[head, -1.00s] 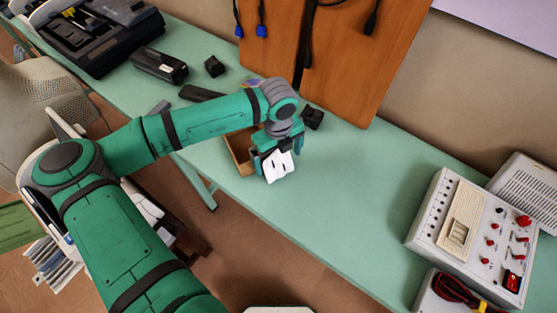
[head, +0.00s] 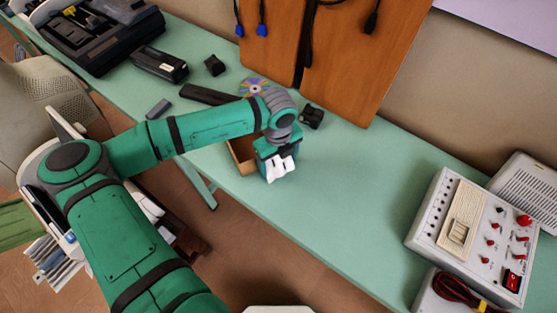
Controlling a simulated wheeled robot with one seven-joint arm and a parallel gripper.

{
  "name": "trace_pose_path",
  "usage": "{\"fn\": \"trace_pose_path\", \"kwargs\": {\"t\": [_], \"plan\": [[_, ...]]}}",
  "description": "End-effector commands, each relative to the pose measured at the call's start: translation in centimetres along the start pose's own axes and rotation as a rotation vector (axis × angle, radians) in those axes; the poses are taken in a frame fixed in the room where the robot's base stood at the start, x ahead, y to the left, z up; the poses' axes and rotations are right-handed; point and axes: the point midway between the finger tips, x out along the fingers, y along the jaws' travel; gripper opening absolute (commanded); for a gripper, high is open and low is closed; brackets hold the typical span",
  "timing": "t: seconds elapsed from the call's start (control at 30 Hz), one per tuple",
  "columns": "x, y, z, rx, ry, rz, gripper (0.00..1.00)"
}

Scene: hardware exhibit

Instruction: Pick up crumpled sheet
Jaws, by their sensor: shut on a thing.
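My gripper (head: 278,160) is in the head view, pointing down over the green bench beside a small brown open box. It is shut on a small white piece, the crumpled sheet (head: 281,171), which shows at the fingertips with dark marks in it. The sheet's outline is small and partly hidden by the gripper. I cannot tell whether it touches the bench or the box.
The brown box (head: 240,156) is partly hidden behind my arm. A disc (head: 255,86), a black block (head: 312,116) and a grey block (head: 158,108) lie on the green bench (head: 340,205). A control unit (head: 470,235) stands at right. The bench between is clear.

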Motion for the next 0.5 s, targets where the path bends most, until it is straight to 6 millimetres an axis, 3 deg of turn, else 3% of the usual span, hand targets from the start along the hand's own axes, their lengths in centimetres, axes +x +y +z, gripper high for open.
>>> {"fn": "trace_pose_path", "kwargs": {"t": [0.17, 0.37, 0.5], "plan": [[-0.7, 0.0, 0.0, 0.0, -0.001, -0.001, 0.5], [-3.1, 0.0, 0.1, 0.001, -0.002, -0.001, 0.5], [-5.5, 1.9, -1.0, -0.001, -0.002, -0.001, 0.5]]}}
